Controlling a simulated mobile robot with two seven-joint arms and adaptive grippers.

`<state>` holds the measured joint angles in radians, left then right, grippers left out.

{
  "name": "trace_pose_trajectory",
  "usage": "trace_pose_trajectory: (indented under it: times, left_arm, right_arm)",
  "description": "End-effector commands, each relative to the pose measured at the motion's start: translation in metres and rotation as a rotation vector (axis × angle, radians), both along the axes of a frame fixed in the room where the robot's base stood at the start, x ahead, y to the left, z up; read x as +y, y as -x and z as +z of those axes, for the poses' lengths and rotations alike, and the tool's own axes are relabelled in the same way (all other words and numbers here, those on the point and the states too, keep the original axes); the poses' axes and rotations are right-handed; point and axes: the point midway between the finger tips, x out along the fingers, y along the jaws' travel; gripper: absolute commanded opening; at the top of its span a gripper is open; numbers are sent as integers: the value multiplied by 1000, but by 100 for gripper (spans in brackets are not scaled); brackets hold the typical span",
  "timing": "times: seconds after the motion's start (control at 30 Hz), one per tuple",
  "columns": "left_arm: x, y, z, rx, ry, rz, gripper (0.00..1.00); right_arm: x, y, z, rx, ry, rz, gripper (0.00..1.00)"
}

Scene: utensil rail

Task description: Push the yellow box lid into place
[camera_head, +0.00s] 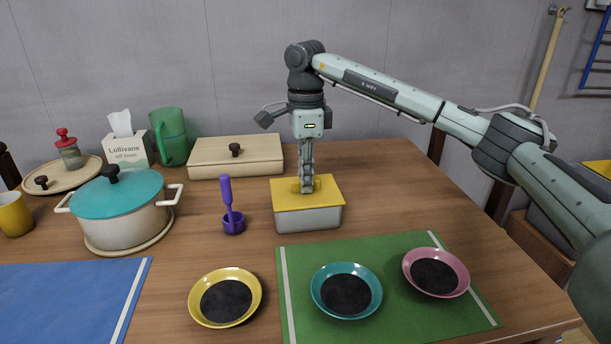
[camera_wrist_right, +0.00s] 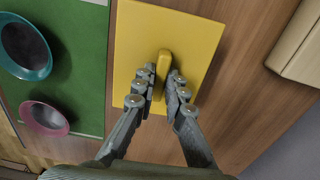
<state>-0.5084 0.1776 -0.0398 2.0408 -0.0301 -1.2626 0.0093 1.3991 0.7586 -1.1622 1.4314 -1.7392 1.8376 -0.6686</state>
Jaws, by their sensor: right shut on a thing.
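The yellow box lid (camera_head: 291,192) lies on top of a grey box (camera_head: 309,219) on the wooden table. I cannot tell whether it is fully seated. A raised yellow handle (camera_wrist_right: 163,64) stands at the lid's middle. My right gripper (camera_head: 307,188) comes down from above and is shut on this handle. In the right wrist view my right gripper (camera_wrist_right: 160,80) has one finger on each side of the handle. The grey box is hidden under the lid in the right wrist view. My left gripper is not in view.
A green mat (camera_head: 395,310) with a teal bowl (camera_head: 346,290) and a pink bowl (camera_head: 436,272) lies in front of the box. A purple utensil in a holder (camera_head: 233,222) stands left of it. A wooden box (camera_head: 262,160) is behind. Table to the box's right is clear.

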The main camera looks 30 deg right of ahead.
Motion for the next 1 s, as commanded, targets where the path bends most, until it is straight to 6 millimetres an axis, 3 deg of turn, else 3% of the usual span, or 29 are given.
trace_pose_trajectory:
  times: [0.03, 0.07, 0.23, 0.63, 1.0]
  left_arm:
    - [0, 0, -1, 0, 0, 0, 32]
    - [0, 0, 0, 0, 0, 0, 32]
    - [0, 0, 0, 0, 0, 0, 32]
    - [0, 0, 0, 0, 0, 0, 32]
    - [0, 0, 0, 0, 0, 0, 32]
  right_arm:
    - [0, 0, -2, 0, 0, 0, 0]
    - [0, 0, -1, 0, 0, 0, 14]
    - [0, 0, -1, 0, 0, 0, 35]
    - [0, -1, 7, -2, 0, -1, 35]
    - [0, -1, 79, -4, 0, -1, 35]
